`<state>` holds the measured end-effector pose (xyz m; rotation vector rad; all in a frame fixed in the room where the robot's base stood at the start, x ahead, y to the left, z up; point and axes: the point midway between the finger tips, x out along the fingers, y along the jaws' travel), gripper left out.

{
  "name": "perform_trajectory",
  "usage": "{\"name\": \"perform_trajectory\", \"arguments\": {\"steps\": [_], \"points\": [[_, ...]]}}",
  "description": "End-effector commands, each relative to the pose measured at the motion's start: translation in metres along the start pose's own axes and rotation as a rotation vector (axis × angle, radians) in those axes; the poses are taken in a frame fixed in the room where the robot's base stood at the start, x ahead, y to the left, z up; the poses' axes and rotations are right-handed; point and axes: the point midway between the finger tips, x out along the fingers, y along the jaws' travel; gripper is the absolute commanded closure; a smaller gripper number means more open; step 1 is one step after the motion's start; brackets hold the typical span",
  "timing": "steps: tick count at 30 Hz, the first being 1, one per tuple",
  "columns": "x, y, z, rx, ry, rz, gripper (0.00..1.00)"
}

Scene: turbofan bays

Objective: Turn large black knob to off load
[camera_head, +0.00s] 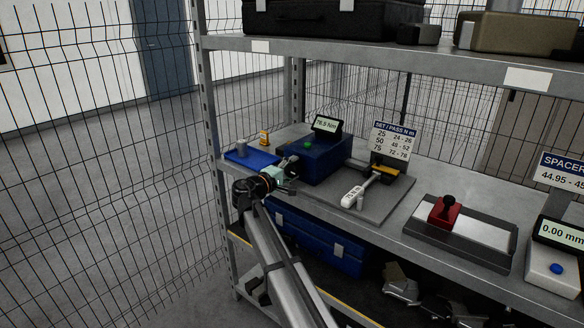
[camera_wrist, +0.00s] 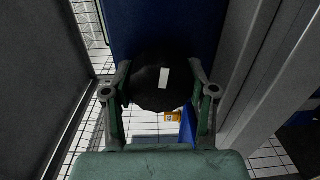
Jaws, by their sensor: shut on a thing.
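The large black knob (camera_wrist: 150,95) is round, with a white mark (camera_wrist: 164,78) that stands nearly upright in the wrist view. It sits on the face of a blue box (camera_wrist: 165,30). My gripper (camera_wrist: 160,84) has one finger on each side of the knob and is shut on it. A small tilted display (camera_head: 326,125) and a green button (camera_head: 307,145) are on top of the box. No off load label is readable.
A blue tray (camera_head: 252,158) and a small orange item (camera_head: 264,137) are left of the box. A torque wrench (camera_head: 357,192) lies on a grey plate to the right. A red block (camera_head: 444,211) stands farther right. A shelf post (camera_head: 206,90) rises at the left.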

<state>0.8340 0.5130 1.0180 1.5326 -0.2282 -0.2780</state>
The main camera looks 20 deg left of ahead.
Motion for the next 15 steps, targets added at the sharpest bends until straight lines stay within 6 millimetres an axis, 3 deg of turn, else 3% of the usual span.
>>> {"name": "perform_trajectory", "arguments": {"steps": [15], "points": [[0.0011, 0.0036, -0.0006, -0.492, -0.013, 0.008, 0.78]]}}
